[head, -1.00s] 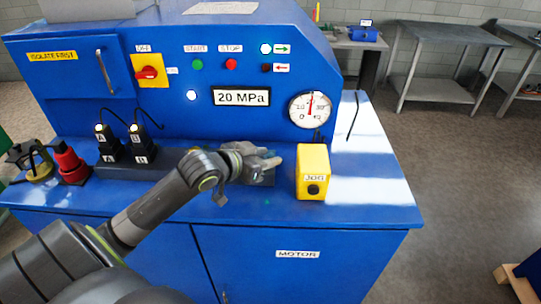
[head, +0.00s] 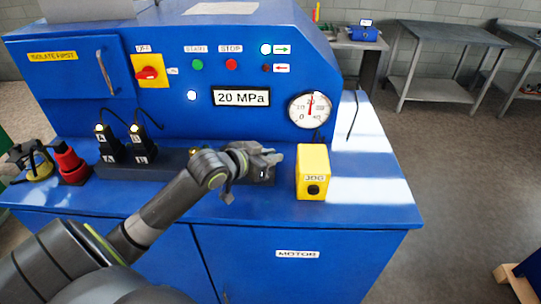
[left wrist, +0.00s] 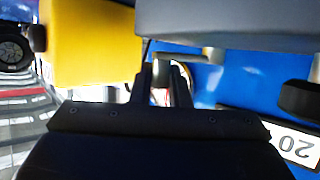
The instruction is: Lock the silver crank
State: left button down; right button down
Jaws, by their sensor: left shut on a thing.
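My left gripper (head: 274,158) is over the right end of the dark block on the blue bench, just left of the yellow JOG box. It hides most of what it holds in the head view. In the left wrist view, its two fingers (left wrist: 163,88) are shut on a small silver-grey handle of the silver crank (left wrist: 160,73). A grey rod runs right from near the fingertips, under a large grey block face. Whether the crank sits in a locked position cannot be told. My right gripper is not in view.
The yellow JOG box (head: 313,173) stands close to the gripper, and also in the left wrist view (left wrist: 90,42). Two black plugs (head: 108,143) and a red connector (head: 71,165) are at the left. The gauge (head: 310,109) and 20 MPa display (head: 241,97) are behind. The bench's right end is clear.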

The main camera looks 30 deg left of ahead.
pick_arm(q)
jog(key=shift+w+d+r+n+y+p, duration=0.15)
jog(key=shift+w+r+n+y+p, duration=0.1)
jog(key=shift+n+y+p, duration=0.55)
jog(key=shift+w+d+f+n+y+p, duration=0.15)
jog(key=shift+w+n+y+p, duration=0.35)
jog(key=shift+y+p, duration=0.45)
jog(key=shift+s, duration=0.1)
jog(key=c, duration=1.4)
grip_release()
jog(key=shift+o, duration=0.2)
jog(key=shift+s, duration=0.1)
jog(key=p+v, duration=0.5)
jog(key=v, duration=1.2)
